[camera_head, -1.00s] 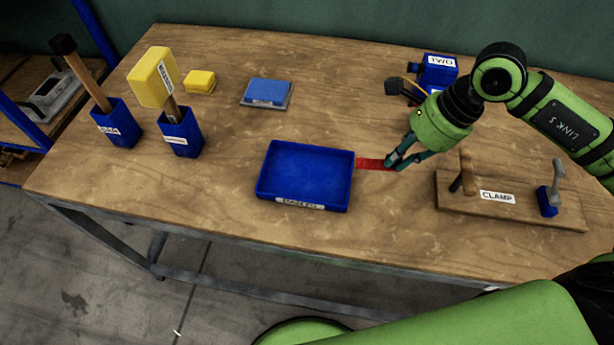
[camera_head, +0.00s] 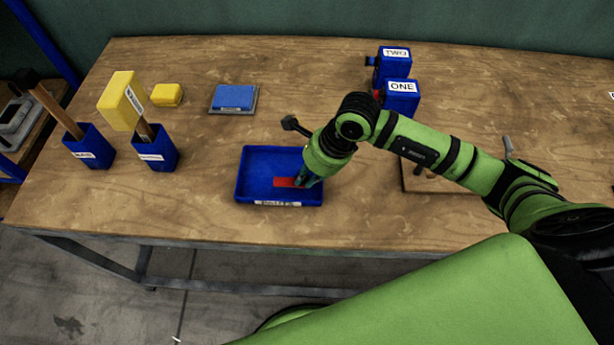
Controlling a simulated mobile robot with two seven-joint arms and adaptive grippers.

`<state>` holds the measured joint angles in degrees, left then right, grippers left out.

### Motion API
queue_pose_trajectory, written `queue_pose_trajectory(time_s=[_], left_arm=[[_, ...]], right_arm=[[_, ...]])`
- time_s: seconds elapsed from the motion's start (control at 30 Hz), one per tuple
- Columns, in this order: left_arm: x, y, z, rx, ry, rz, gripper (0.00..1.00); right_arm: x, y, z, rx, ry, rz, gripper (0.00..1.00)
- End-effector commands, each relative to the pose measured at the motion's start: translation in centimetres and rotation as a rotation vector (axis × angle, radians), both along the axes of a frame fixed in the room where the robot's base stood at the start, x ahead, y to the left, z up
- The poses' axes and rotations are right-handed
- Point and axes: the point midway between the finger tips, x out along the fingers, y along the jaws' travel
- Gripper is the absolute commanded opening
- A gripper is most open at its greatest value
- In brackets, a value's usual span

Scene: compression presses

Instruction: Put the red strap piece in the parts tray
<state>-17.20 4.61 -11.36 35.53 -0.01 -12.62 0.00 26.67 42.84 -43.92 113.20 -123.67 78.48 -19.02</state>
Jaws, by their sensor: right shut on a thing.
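The red strap piece (camera_head: 284,182) is a short flat strip that shows over the floor of the blue parts tray (camera_head: 262,196). My right gripper (camera_head: 303,183) is shut on the strap's right end, over the right half of the tray. I cannot tell whether the strap touches the tray floor. The gripper and wrist hide the strap's right end and part of the tray's right wall. My left gripper is out of view.
Blue boxes labelled ONE (camera_head: 401,98) and TWO (camera_head: 393,63) stand at the back. The clamp board (camera_head: 440,184) is partly behind my right arm. Two blue holders with tools (camera_head: 155,151) (camera_head: 90,150), a yellow block (camera_head: 167,95) and a blue pad (camera_head: 233,98) are at left.

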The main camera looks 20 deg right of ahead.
Motion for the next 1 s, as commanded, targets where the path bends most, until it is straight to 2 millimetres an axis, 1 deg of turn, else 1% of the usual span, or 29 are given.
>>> queue_pose_trajectory(time_s=[0.03, 0.1, 0.2, 0.47, 0.57, 0.6, 0.63, 1.0], left_arm=[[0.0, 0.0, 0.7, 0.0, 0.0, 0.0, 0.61], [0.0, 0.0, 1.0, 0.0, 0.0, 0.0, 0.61], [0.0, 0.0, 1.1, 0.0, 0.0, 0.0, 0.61], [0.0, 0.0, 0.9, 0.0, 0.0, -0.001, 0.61], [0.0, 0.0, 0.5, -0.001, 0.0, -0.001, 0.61], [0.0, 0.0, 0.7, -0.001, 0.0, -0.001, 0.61], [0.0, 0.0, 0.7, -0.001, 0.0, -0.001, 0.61], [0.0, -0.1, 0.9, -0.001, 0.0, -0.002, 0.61]], right_arm=[[-0.2, 0.0, -0.6, -0.001, 0.007, -0.001, 0.0], [-0.2, 0.0, -1.6, 0.0, 0.006, -0.001, 0.0], [-0.1, 0.0, -2.4, 0.0, 0.002, 0.001, 0.0], [0.0, 0.0, -2.6, 0.0, 0.0, 0.001, 0.0], [0.0, 0.0, -2.9, 0.0, 0.0, 0.001, 0.0], [0.0, 0.0, -2.8, 0.0, 0.0, 0.001, 0.28], [0.0, 0.0, -2.7, 0.0, 0.0, 0.001, 0.39], [0.0, 0.0, -2.5, 0.0, 0.001, 0.001, 0.39]])
